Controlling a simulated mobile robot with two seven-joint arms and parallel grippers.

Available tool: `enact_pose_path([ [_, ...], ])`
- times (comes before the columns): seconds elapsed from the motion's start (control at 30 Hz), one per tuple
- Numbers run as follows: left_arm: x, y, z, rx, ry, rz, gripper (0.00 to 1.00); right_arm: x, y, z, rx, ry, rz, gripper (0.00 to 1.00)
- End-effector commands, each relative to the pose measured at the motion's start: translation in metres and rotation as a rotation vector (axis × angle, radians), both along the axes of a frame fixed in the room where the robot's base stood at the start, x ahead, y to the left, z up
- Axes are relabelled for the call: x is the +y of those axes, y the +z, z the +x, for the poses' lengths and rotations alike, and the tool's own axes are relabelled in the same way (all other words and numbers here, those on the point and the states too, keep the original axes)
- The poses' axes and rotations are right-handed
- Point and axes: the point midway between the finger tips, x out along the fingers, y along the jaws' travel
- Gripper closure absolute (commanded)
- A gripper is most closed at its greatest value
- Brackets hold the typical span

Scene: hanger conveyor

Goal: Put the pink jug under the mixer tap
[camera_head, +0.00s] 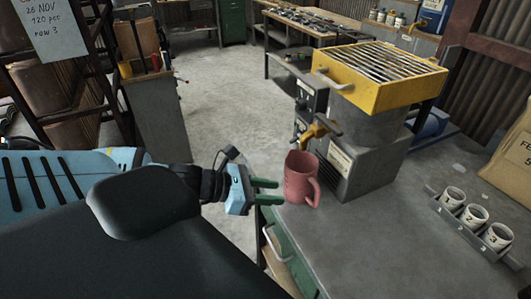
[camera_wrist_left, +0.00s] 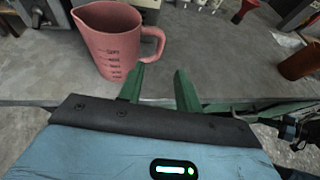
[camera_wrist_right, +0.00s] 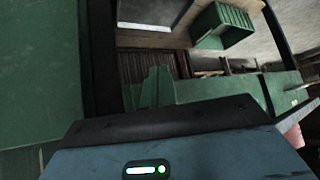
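The pink jug (camera_head: 300,182) stands upright on the grey counter, close to the mixer's (camera_head: 366,165) yellow tap (camera_head: 318,130). Its rim is just below the tap in the picture, and I cannot tell whether it is directly under the spout. My left gripper (camera_head: 268,190) is open beside the jug's left side. In the left wrist view, the jug (camera_wrist_left: 108,42) is beyond the left fingertip, and nothing is between the fingers (camera_wrist_left: 158,85). My right gripper (camera_wrist_right: 158,88) shows only in the right wrist view, its fingers together and empty.
A rack with several numbered white cups (camera_head: 475,214) sits at the counter's right. A yellow slatted hopper (camera_head: 375,75) tops the mixer. A paper sack (camera_head: 510,165) stands at the right edge. The counter's front middle is clear.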

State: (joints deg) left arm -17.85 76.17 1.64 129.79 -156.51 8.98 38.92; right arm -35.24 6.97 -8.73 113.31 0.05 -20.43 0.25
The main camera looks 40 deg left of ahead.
Motion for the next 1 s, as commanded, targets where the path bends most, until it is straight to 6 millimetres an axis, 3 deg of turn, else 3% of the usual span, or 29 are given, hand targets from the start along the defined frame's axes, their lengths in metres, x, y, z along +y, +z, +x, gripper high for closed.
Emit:
enact_pose_path([
  [0.23,0.000,-0.006,-0.004,0.030,0.019,-0.046,0.66,0.000,0.000,0.000,0.000,0.000,0.000,1.00],
  [0.37,-0.002,-0.022,-0.013,0.121,0.087,-0.216,0.66,0.000,0.000,0.000,-0.001,-0.001,-0.001,1.00],
  [0.77,-0.004,-0.087,-0.052,0.460,0.498,-1.058,0.66,0.003,0.001,0.002,-0.003,-0.010,0.008,1.00],
  [1.0,0.001,-0.140,-0.082,0.617,0.836,-1.551,0.66,0.003,0.001,0.002,-0.004,-0.010,0.009,1.00],
])
